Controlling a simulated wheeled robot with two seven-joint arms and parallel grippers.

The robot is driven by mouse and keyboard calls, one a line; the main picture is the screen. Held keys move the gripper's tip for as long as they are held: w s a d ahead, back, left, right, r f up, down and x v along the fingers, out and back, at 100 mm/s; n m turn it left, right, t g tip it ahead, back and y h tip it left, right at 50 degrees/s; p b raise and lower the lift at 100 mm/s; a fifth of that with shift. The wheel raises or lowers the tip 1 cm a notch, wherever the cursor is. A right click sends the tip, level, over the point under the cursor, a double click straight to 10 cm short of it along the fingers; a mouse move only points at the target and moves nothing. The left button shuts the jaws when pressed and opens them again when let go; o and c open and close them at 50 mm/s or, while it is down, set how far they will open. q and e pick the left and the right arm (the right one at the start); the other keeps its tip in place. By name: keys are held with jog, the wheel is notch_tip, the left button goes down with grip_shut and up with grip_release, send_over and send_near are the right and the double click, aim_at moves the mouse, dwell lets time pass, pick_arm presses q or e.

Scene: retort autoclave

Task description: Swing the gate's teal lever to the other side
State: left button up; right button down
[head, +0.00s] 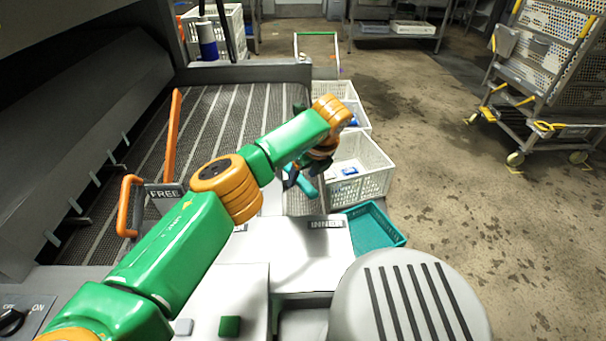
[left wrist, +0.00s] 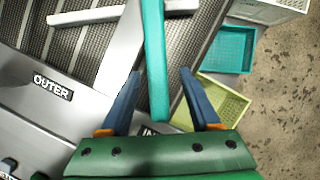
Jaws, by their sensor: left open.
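The gate's teal lever shows as a long bar in the left wrist view (left wrist: 155,60), running from the top edge to a rounded end between my blue fingers. Only a short piece of the lever (head: 304,185) shows in the head view, below my gripper. My left gripper (left wrist: 159,74) is open, one finger on each side of the lever, with a visible gap on both sides. In the head view my left gripper (head: 299,176) is partly hidden by its wrist. An OUTER label (left wrist: 53,87) and an INNER label (head: 325,223) mark the grey panel. My right gripper is out of view.
A yellow-green basket (left wrist: 226,106) shows in the left wrist view. An orange handle (head: 172,135) and a FREE sign (head: 166,194) are left of my arm. Open floor lies right.

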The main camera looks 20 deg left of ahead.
pick_arm(q)
jog(key=b+v, duration=0.1)
jog(key=v, duration=0.6)
jog(key=shift+r, duration=0.1)
jog(key=shift+a, duration=0.1)
